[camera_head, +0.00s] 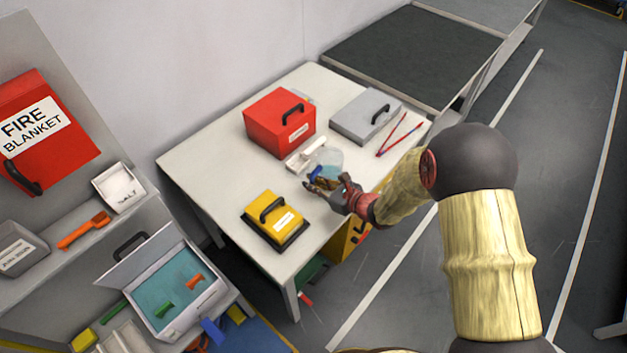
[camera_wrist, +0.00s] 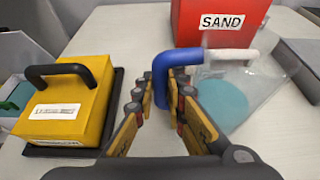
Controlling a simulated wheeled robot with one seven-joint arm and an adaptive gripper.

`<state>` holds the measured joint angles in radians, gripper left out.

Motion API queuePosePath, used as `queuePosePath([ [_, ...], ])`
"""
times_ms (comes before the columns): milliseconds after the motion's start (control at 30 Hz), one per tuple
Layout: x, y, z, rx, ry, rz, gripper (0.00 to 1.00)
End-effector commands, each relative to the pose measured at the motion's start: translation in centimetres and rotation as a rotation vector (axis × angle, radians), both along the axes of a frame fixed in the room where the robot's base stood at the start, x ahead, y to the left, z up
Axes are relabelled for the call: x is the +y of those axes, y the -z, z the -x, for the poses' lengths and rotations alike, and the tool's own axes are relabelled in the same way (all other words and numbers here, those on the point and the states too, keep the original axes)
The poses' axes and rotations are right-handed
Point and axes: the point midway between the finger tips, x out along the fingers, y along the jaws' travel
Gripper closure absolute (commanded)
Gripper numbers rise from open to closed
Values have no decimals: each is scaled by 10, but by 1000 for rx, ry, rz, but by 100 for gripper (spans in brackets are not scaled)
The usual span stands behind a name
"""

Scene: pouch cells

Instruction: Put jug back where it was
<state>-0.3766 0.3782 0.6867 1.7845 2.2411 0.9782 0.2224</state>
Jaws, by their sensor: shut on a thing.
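The jug (camera_head: 330,157) is clear, with a blue handle and blue-green liquid inside. It is at the middle of the white table (camera_head: 215,160), in front of the red box. In the wrist view the jug (camera_wrist: 236,92) is right of my fingers and appears tilted. My gripper (camera_head: 325,186) is shut on its blue handle, which shows between the fingers (camera_wrist: 166,98) in the wrist view. I cannot tell whether the jug's base touches the table.
A red sand box (camera_head: 280,122) stands behind the jug, and a grey case (camera_head: 365,117) is right of it. Red tongs (camera_head: 400,135) lie near the table's right edge. A yellow case (camera_head: 273,217) on a black base is at left front. A small white item (camera_head: 303,157) is beside the jug.

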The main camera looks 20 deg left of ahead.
Motion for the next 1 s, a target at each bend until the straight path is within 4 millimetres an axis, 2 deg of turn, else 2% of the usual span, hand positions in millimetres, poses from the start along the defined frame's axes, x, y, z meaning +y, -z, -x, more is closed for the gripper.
queuePosePath([
  [467,1,7,-3,-10,-1,-5,100],
  [500,0,10,-1,-3,0,-1,86],
  [800,0,10,-1,-3,0,-1,69],
  [1000,0,10,-1,-3,0,-1,69],
])
